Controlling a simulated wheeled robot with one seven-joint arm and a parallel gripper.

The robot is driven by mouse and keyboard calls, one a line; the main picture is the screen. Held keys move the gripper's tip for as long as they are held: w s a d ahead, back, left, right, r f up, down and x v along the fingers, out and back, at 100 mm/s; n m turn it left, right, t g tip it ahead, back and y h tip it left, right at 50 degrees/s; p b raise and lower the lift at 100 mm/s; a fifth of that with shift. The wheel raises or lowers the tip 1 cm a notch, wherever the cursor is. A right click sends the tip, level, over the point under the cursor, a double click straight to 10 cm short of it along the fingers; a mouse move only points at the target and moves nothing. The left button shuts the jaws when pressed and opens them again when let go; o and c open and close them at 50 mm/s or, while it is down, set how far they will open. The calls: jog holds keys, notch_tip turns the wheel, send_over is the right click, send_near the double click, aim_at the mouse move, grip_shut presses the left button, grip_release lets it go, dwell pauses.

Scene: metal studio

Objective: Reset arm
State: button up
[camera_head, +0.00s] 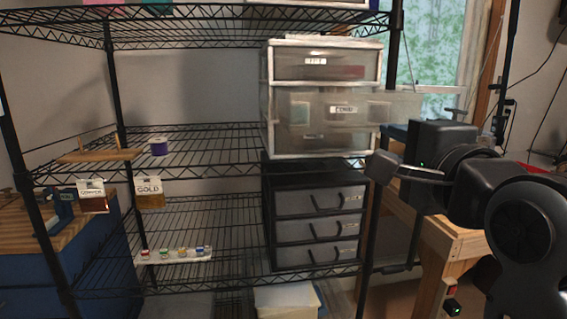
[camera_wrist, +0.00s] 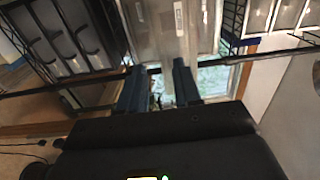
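My arm enters at the right of the head view, with my gripper (camera_head: 382,168) near the shelf's front right post. In the wrist view my gripper (camera_wrist: 158,80) has its two dark fingers apart with nothing seen between them, so it is open and empty. The white drawer unit (camera_head: 323,82) stands on the middle shelf, behind and left of the gripper. Its middle drawer (camera_head: 343,110) appears pulled out towards me. Pale translucent drawer fronts (camera_wrist: 155,22) show beyond the fingertips in the wrist view.
A black wire shelf (camera_head: 200,180) fills the left and centre. A black drawer unit (camera_head: 315,222) stands on its lower level. A wooden table (camera_head: 455,240) is under my arm. Small labelled containers (camera_head: 150,190) hang at the shelf's left front. A window (camera_head: 440,60) is behind.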

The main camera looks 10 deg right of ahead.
jog(key=s+f+n+g, duration=0.1)
jog(key=s+f+n, duration=0.2)
jog(key=s+f, duration=0.35)
jog(key=s+f+n, duration=0.3)
jog(key=s+f, duration=0.1)
jog(key=f, duration=0.6)
jog(key=s+f+n+g, duration=0.1)
jog(key=s+f+n, duration=0.2)
jog(key=s+f, duration=0.35)
jog(key=s+f+n, duration=0.3)
jog(key=s+n, duration=0.1)
jog(key=s, duration=0.7)
jog(key=s+f+n+g, duration=0.1)
jog(key=s+f+n, duration=0.2)
jog(key=s, duration=0.9)
jog(key=shift+a+f+n, duration=0.15)
jog(key=shift+f+n, duration=0.25)
jog(key=shift+n, duration=0.5)
jog(key=shift+w, duration=0.1)
